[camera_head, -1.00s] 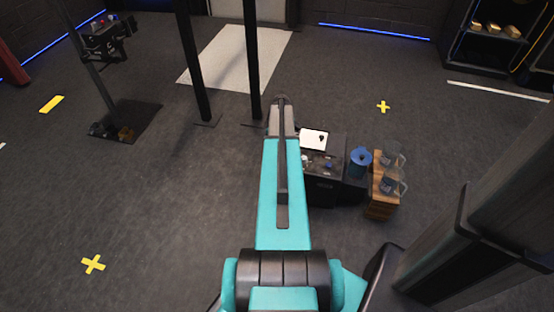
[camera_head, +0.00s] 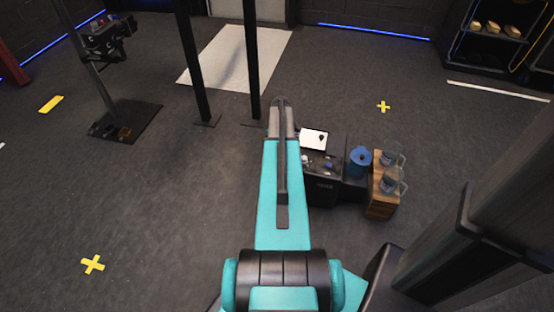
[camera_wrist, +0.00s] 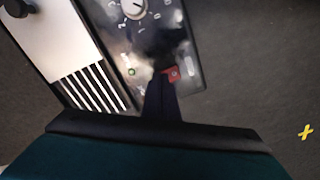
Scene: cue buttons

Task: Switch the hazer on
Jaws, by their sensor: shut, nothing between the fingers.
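The hazer (camera_head: 322,190) is a low black box on the floor, just right of the end of my arm in the head view. Its dark control panel (camera_wrist: 188,52) fills the upper middle of the wrist view, with a pale round knob (camera_wrist: 134,8), a small green light (camera_wrist: 131,72) and a red switch (camera_wrist: 172,74). My gripper (camera_wrist: 162,82) is shut and empty. Its tips are at the lower left edge of the red switch and cover part of it. I cannot tell whether they touch it. In the head view my arm hides the gripper.
A white plate (camera_head: 314,139) is at the hazer's back. A blue canister (camera_head: 359,161) stands to its right, beside a wooden crate (camera_head: 380,208) with clear jugs (camera_head: 393,181). Two black posts (camera_head: 253,70) stand behind. The floor to the left is open.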

